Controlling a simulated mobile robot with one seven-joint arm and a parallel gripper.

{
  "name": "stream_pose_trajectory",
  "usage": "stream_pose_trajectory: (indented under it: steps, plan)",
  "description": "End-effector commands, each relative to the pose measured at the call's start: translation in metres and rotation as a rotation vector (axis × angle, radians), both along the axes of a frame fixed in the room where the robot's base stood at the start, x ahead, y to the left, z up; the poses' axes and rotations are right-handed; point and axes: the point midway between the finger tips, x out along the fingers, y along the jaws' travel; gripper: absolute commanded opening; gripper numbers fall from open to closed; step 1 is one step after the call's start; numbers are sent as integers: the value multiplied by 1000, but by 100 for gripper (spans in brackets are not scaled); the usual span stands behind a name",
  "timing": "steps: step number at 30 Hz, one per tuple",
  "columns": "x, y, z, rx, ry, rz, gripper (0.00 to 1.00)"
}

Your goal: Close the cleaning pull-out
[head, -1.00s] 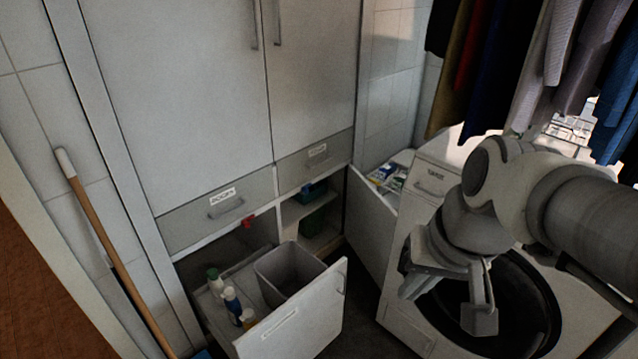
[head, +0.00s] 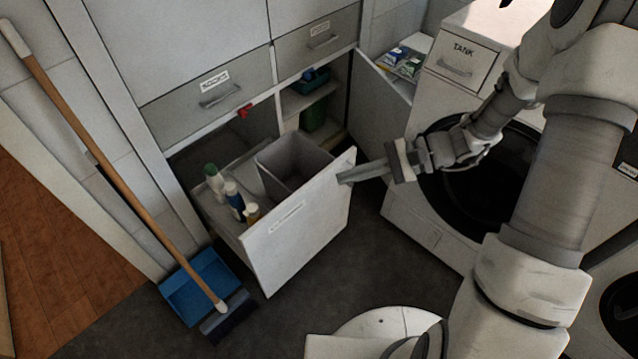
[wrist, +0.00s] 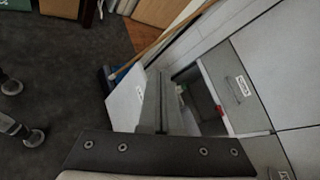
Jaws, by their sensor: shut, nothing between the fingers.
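The cleaning pull-out (head: 295,240) stands open under the left drawer, with a labelled white front panel. It holds several bottles (head: 233,199) and a grey bin (head: 292,164). My gripper (head: 346,178) is shut and empty, its fingertips at the upper right end of the front panel. I cannot tell whether they touch it. In the wrist view the pull-out's white front (wrist: 127,106) is beside my shut fingers (wrist: 152,105), which hide part of it.
A cabinet door (head: 378,110) stands open to the right, close to the washing machine (head: 430,222). A broom (head: 110,175) and blue dustpan (head: 200,285) are at the left. Dark floor (head: 350,270) is clear in front of the pull-out.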

Motion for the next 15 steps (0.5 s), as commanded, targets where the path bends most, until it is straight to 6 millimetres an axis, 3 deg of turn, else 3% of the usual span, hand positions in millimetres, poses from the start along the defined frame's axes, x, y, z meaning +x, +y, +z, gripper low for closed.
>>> stream_pose_trajectory:
  steps: [1,8,15]
  plan:
    - [6,0,-24,49,42,-47,0]
    - [36,-3,-99,254,182,-280,0]
    - [56,-14,-188,440,316,-555,0]
